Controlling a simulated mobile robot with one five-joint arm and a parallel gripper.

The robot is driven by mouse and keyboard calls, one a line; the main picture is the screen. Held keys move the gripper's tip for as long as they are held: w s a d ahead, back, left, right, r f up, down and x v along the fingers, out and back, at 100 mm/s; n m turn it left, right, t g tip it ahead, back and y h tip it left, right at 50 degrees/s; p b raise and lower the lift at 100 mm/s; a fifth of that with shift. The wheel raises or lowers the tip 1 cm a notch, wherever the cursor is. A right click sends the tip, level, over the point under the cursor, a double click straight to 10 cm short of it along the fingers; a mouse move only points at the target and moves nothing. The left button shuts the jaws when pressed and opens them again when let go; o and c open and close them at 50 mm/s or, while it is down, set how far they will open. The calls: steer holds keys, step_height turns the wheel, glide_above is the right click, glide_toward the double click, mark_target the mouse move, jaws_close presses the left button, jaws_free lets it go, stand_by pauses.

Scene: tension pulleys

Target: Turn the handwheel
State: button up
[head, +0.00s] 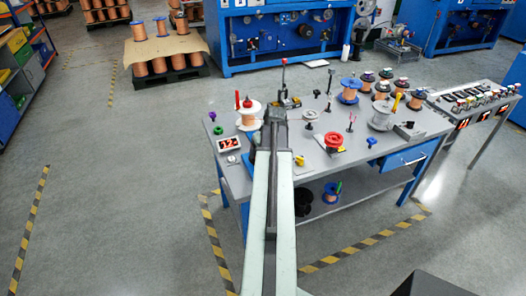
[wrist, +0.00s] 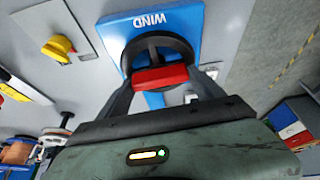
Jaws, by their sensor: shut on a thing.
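The handwheel (wrist: 158,39) is a black spoked wheel in the upper middle of the wrist view. It is mounted on a blue plate (wrist: 180,22) with the word WIND upside down. My gripper (wrist: 168,79) reaches up to it from below, one dark finger on each side of the wheel's near part. A red block (wrist: 160,77) lies between the fingers across the near side of the wheel. The gripper is shut on the handwheel; the exact contact points are hard to see. In the head view my arm covers the gripper and the wheel.
A yellow knob with a red part (wrist: 58,48) sits left of the wheel in the wrist view. The grey workbench (head: 306,165) carries several spools, including a white one (head: 249,118), and a small screen (head: 229,143) left of my arm. Open floor lies left of the bench.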

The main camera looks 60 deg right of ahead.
steer(key=shift+a+m+g, duration=0.15)
steer(key=shift+m+g, duration=0.15)
steer(key=shift+m, duration=0.7)
steer(key=o, duration=1.4)
steer(key=shift+c, duration=0.2)
steer(key=shift+r, duration=0.1)
steer(key=shift+r+p, duration=0.25)
steer(key=shift+p, duration=0.1)
steer(key=p+v, duration=0.6)
steer(key=v, duration=0.1)
steer(key=shift+a, duration=0.2)
